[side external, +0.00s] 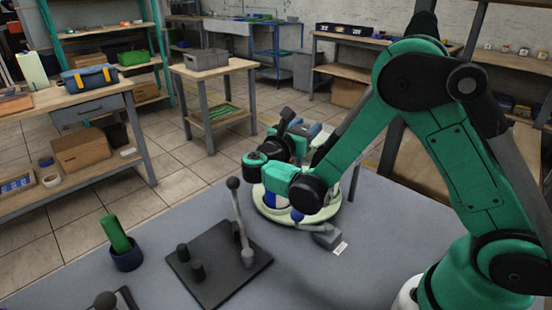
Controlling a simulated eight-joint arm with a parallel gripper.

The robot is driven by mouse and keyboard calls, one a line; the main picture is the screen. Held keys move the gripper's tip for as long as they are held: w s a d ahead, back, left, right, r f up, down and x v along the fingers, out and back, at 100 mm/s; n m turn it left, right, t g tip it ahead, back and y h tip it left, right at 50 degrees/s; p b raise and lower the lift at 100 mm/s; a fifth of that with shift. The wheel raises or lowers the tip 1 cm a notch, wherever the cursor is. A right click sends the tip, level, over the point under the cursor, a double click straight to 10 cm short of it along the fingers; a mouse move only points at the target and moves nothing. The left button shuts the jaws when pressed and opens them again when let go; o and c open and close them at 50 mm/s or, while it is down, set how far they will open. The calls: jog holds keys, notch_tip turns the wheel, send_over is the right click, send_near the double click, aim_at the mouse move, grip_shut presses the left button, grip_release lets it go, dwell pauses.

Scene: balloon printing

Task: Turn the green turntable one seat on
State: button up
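The turntable (330,213) is a round, pale green-cream disc on the grey table, just beyond the middle of the picture. My arm's green and black wrist links hang over it and hide much of its top. A blue and white rounded thing (271,199) shows at its left part, partly behind my wrist. My gripper (290,130) seems to be the dark end part above the turntable's far side. Its fingers cannot be made out clearly, nor whether it touches a seat or holds anything.
A dark plate (207,282) with short black posts and an upright ball-topped lever (240,222) stands left of the turntable. A grey block (327,237) and white label (341,248) lie at its front. A dark blue cup (126,260) holds a green piece (114,232).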

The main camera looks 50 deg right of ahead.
grip_shut()
jog(key=shift+t, duration=0.3)
jog(key=n+t+y, duration=0.1)
jog(key=t, duration=0.1)
jog(key=n+t+y, duration=0.1)
jog(key=n+t, duration=0.2)
jog(key=t, duration=0.1)
jog(key=shift+w+a+n+y, duration=0.2)
jog(key=shift+w+n+y, duration=0.15)
jog(key=shift+n+y, duration=0.05)
jog(key=o, duration=1.1)
grip_release()
jog(key=shift+r, duration=0.1)
notch_tip(320, 180, up, 20)
